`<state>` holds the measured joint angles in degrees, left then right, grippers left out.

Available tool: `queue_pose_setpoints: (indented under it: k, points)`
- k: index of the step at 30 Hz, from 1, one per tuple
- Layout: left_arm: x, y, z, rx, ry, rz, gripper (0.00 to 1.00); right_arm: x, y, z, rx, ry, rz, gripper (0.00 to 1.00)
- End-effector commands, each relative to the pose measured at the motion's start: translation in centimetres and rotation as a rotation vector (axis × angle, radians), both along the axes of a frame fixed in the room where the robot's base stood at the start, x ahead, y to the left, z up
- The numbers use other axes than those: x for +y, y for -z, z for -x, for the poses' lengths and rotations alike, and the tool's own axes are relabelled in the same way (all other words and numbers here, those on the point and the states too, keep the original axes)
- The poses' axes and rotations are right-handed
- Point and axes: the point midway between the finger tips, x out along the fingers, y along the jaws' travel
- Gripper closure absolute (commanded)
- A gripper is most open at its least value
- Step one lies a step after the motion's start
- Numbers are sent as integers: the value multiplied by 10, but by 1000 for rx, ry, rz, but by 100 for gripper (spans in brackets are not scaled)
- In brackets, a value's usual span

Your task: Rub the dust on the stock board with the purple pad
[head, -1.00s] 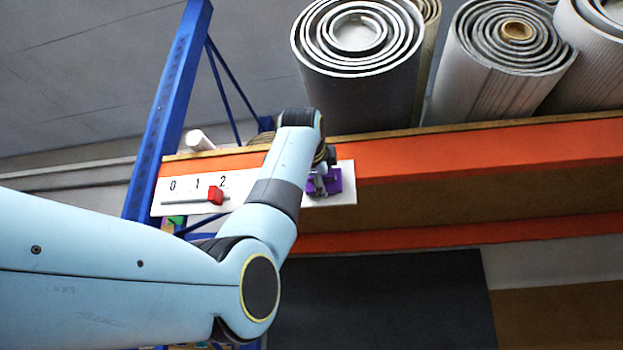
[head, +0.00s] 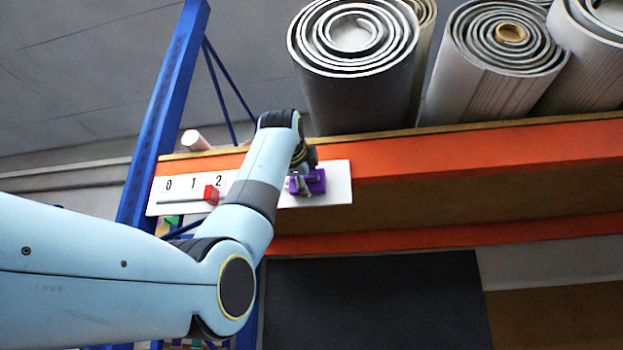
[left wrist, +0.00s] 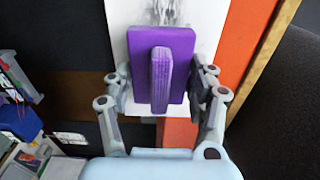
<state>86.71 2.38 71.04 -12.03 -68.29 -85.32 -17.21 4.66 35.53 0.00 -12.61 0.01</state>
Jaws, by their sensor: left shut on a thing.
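The stock board (head: 338,184) is a white strip on the orange shelf beam, marked 0, 1, 2, with a red slider (head: 211,195). My left gripper (head: 302,184) is shut on the purple pad (head: 315,182), over the right part of the board. In the left wrist view the purple pad (left wrist: 140,75) has a raised upright grip, with the fingers of my left gripper (left wrist: 160,82) on both sides. Grey dust (left wrist: 166,10) streaks the board just beyond the pad's far edge. In the head view my arm hides the middle of the board, and I cannot make out dust there.
Rolled rugs (head: 358,90) stand on the shelf above the orange beam (head: 450,158). A blue upright post (head: 165,120) rises left of the board. A dark panel (head: 375,305) lies below the beam. A white roll end (head: 195,140) shows above the board.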

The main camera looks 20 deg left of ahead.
Motion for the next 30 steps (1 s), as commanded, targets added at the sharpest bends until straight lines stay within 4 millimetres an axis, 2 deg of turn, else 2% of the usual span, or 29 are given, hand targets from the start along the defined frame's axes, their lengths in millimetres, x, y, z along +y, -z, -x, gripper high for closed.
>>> queue_pose_setpoints:
  k: [9,16,27,30]
  points:
    - [29,0,8,-1,-4,-1,68,0,3,0,0,0,0,24]
    - [36,0,10,-1,-2,0,68,3,3,0,0,1,-3,24]
    - [68,0,17,-1,-3,0,68,3,1,0,-1,1,-3,24]
    - [70,0,17,-1,-1,0,68,3,1,0,-1,1,-3,24]
